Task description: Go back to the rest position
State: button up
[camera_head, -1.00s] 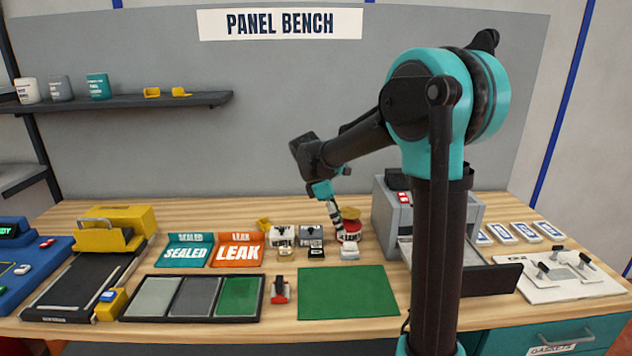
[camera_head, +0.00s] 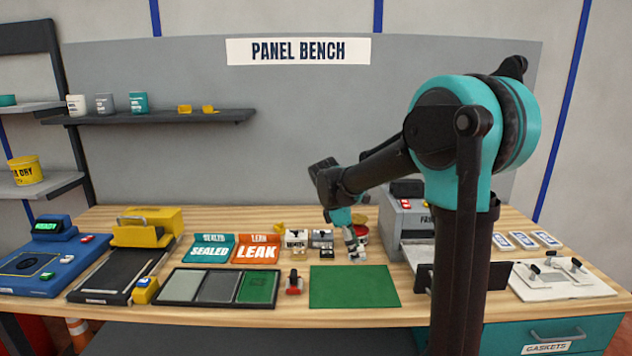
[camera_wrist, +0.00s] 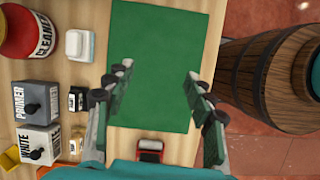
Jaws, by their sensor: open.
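My gripper (camera_head: 356,250) hangs above the back of the bench, behind the green mat (camera_head: 354,287). In the wrist view my gripper (camera_wrist: 155,98) is open, its two fingers wide apart with nothing between them but the green mat (camera_wrist: 160,60) below. No object is held. My black and teal arm stands at the right in the head view and hides part of the grey machine.
A red-handled tool (camera_head: 294,283) is left of the mat. A barrel (camera_wrist: 272,85) stands off the bench edge. The mat is bare.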

jog(key=s+d+f+m+y, duration=0.1)
jog(key=s+d+f+m, duration=0.1)
jog(key=s, duration=0.1)
jog(key=s+d+f+m+t, duration=0.1)
jog(key=s+d+m, duration=0.1)
jog(key=s+m, duration=0.1)
jog(key=s+d+f+m+y, duration=0.1)
jog(key=s+d+f+m, duration=0.1)
jog(key=s+m, duration=0.1)
jog(key=shift+s+f+y, duration=0.3)
jog(key=shift+s, duration=0.5)
jog(key=s+d+f+m+t+y, duration=0.1)
jog(key=s+f+m+t, duration=0.2)
jog(key=s+f+m, duration=0.3)
jog(key=s+m, duration=0.3)
jog(key=s, duration=0.1)
jog(key=shift+s+d+f+y, duration=0.25)
jog(key=shift+d+f+y, duration=0.05)
jog(key=shift+d, duration=0.05)
jog(key=shift+o, duration=0.5)
